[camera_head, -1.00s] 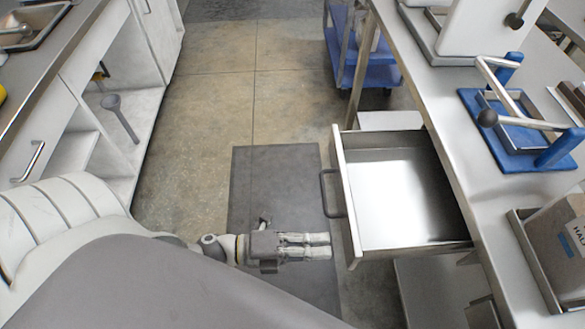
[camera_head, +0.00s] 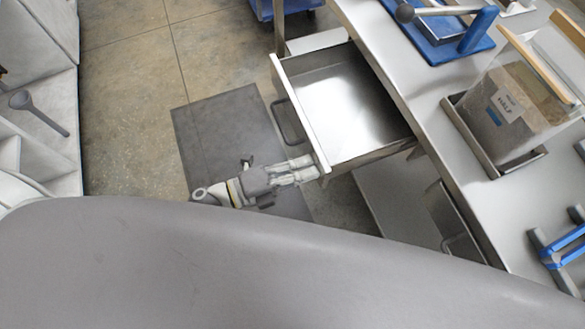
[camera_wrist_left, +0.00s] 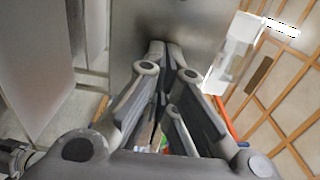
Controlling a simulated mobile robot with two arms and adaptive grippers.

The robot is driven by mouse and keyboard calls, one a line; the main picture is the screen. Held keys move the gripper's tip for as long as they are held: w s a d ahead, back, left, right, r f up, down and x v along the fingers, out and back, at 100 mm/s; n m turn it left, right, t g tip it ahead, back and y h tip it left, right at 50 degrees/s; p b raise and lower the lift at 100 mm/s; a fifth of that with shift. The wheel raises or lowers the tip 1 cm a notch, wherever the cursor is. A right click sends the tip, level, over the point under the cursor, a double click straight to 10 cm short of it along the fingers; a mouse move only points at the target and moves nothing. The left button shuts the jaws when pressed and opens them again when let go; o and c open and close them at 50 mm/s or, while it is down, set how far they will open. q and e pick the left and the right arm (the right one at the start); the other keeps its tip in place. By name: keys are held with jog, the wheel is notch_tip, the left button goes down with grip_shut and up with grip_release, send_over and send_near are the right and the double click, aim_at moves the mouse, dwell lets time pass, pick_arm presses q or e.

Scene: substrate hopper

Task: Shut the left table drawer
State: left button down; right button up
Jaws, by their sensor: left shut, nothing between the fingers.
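The left table drawer (camera_head: 350,112) is pulled out of the steel table in the head view. It is empty, and its pale front faces left with a dark bar handle (camera_head: 288,120). My left gripper (camera_head: 314,169) is shut and empty. Its fingertips are at the near end of the drawer front, below the handle; I cannot tell whether they touch it. In the left wrist view the shut fingertips (camera_wrist_left: 165,48) point at a grey metal panel. My right gripper is not in view.
The table (camera_head: 440,80) carries a blue-based press (camera_head: 440,45) and a clear hopper bin (camera_head: 510,105) of brown material. A lower shelf (camera_head: 385,190) is under the drawer. A blue cart (camera_head: 285,8) is at the back. Left of the drawer is open floor with a dark mat (camera_head: 215,130).

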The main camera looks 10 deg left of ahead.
pick_arm(q)
jog(key=x, duration=2)
jog(key=shift+w+d, duration=0.2)
jog(key=shift+w, duration=0.05)
jog(key=shift+w+d, duration=0.1)
jog(key=shift+d, duration=0.1)
jog(key=shift+r, duration=0.2)
jog(key=shift+a, duration=0.1)
